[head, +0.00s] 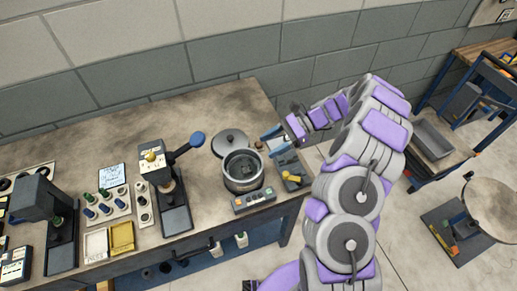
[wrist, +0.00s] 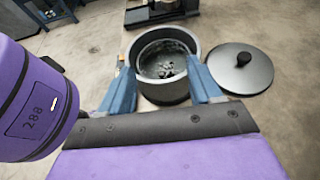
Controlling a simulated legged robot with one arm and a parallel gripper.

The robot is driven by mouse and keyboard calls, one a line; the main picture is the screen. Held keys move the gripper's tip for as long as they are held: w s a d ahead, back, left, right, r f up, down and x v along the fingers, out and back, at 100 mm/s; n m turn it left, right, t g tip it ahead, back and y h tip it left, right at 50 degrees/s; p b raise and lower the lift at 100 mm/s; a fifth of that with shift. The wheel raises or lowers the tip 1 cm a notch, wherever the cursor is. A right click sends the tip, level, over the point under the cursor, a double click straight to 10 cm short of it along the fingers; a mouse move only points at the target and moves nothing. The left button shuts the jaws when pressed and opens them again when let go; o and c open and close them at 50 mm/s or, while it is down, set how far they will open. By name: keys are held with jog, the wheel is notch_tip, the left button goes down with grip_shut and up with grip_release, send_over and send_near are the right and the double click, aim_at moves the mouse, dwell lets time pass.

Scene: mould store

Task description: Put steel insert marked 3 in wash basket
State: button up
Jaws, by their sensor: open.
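A round grey pot (head: 243,186) stands near the bench's right end. A basket-like liner (wrist: 163,47) with dark bits in it shows inside the pot in the wrist view; I cannot tell for sure that it is the wash basket. My gripper (head: 271,141) is open and empty, just right of the pot's lid in the head view. In the wrist view its blue fingers (wrist: 163,88) stand apart, with the pot beyond them. Several small pegs stand in a pale rack (head: 106,207) left of the pot. No mark 3 is readable, so I cannot pick out the steel insert.
The lid (head: 231,141) lies flat behind the pot. A button box (head: 254,200) sits in front of it. A press with a blue handle (head: 190,144) stands between rack and pot. White (head: 95,245) and yellow (head: 121,236) trays lie at the front. The back of the bench is clear.

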jog(key=shift+v, duration=0.85)
jog(key=s+a+r+n+g+h, duration=0.1)
jog(key=s+a+r+n+h, duration=0.25)
jog(key=s+r, duration=0.4)
jog(key=s+a+r+n+g+h, duration=0.1)
jog(key=s+a+r+n+h, duration=0.15)
jog(key=s+r+n, duration=0.45)
jog(key=s+d+n+t+h, duration=0.2)
jog(key=s+d+h, duration=0.1)
jog(key=s, duration=0.7)
jog(key=s+d+n+t+h, duration=0.1)
jog(key=s+d, duration=0.4)
jog(key=s, duration=0.6)
jog(key=n+h, duration=0.1)
jog(key=h, duration=0.1)
jog(key=shift+d+t+h, duration=0.4)
